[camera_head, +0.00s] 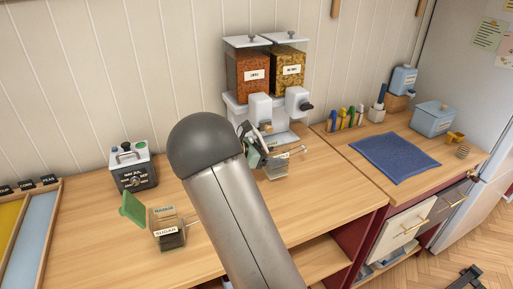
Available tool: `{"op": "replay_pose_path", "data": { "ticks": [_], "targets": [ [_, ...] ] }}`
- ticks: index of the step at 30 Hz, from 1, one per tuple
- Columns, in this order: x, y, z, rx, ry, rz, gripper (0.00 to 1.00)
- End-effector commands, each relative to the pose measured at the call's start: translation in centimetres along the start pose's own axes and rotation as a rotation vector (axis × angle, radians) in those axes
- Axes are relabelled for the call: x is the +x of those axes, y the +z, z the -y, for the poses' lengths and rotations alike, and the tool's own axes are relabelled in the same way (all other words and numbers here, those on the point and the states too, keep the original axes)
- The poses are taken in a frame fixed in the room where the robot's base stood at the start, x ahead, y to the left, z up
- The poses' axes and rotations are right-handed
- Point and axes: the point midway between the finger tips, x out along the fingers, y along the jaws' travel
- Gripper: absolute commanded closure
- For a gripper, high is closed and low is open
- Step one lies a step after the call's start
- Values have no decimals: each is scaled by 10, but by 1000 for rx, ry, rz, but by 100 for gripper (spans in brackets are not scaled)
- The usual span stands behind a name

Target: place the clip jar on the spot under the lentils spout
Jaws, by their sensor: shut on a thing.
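A clear clip jar (279,167) with a pale label stands or hangs just in front of the dispenser, beside the front of my arm. My gripper (257,143) is mostly hidden behind my own arm; the part that shows is at the jar's left side, shut on it. The dispenser (234,107) has two clear hoppers: the left one (250,88) holds orange-red grains, the right one (287,78) yellow-brown ones. Their labels are too small to read surely. White spouts (260,107) sit below them. I cannot tell whether the jar touches the surface.
Another jar (170,240), labelled SUGAR, stands front left with its green lid open. A grey box with knobs (133,167) stands behind it. A compartment tray (35,235) is far left. A blue mat (394,158), blue containers (433,119) and small bottles are at right.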

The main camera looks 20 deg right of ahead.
Motion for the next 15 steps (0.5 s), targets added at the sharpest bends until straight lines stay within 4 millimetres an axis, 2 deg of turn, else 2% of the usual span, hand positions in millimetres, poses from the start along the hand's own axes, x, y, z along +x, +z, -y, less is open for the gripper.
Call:
{"op": "replay_pose_path", "data": {
  "ticks": [3, 9, 15],
  "targets": [
    [0, 4, -32, 3, 0, 4, 84],
    [0, 4, -77, 2, 1, 4, 84],
    [0, 2, -98, 1, 1, 3, 84]
  ]
}}
